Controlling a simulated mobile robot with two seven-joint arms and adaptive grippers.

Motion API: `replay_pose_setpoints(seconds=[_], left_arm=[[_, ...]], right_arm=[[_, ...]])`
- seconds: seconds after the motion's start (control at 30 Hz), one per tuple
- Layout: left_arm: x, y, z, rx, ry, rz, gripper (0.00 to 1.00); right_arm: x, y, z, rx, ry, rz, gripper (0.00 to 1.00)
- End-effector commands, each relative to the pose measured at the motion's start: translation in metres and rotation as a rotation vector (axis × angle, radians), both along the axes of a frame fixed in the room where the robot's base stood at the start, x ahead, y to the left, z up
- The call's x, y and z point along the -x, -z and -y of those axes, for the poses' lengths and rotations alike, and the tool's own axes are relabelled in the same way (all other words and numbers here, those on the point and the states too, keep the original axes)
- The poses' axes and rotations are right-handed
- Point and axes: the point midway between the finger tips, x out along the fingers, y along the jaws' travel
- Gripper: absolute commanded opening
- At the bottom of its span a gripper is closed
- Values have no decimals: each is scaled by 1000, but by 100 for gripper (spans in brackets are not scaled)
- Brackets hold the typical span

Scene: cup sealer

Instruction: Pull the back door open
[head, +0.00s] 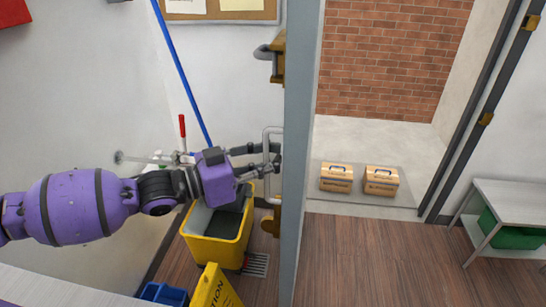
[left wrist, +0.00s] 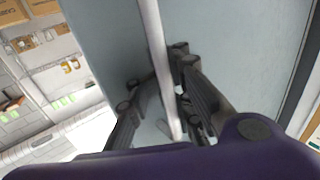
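The grey back door (head: 301,150) shows nearly edge-on in the head view and stands open, with the doorway clear to its right. Its pale vertical bar handle (head: 266,143) is on the door's left face. The purple left arm reaches in from the left, and my left gripper (head: 276,157) is at the handle. In the left wrist view the handle (left wrist: 153,37) runs between the dark fingers (left wrist: 168,68), which close around it; the exact contact is partly hidden. My right gripper is in neither view.
A yellow mop bucket (head: 225,250) and a yellow caution sign (head: 212,290) stand below the left arm, near the door. Two cardboard boxes (head: 337,178) (head: 381,181) sit outside beyond the doorway. A metal shelf table (head: 515,195) stands at right. The wooden floor (head: 365,265) before the doorway is clear.

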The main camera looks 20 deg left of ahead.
Motion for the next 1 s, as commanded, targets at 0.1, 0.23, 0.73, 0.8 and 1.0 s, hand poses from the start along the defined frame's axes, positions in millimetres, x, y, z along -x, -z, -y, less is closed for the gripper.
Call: replay_pose_setpoints(seconds=[0.1, 0.23, 0.73, 0.8, 1.0], left_arm=[[2, 6, 0, -2, 0, -13, 24], [1, 4, -1, -2, -2, -10, 30], [15, 3, -21, -6, -5, -7, 30], [23, 4, -31, -6, -7, -9, 30], [48, 4, -58, -6, -5, -11, 30]], right_arm=[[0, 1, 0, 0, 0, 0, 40], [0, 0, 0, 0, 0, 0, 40], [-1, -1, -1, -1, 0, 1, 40], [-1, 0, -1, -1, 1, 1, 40], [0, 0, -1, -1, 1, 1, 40]])
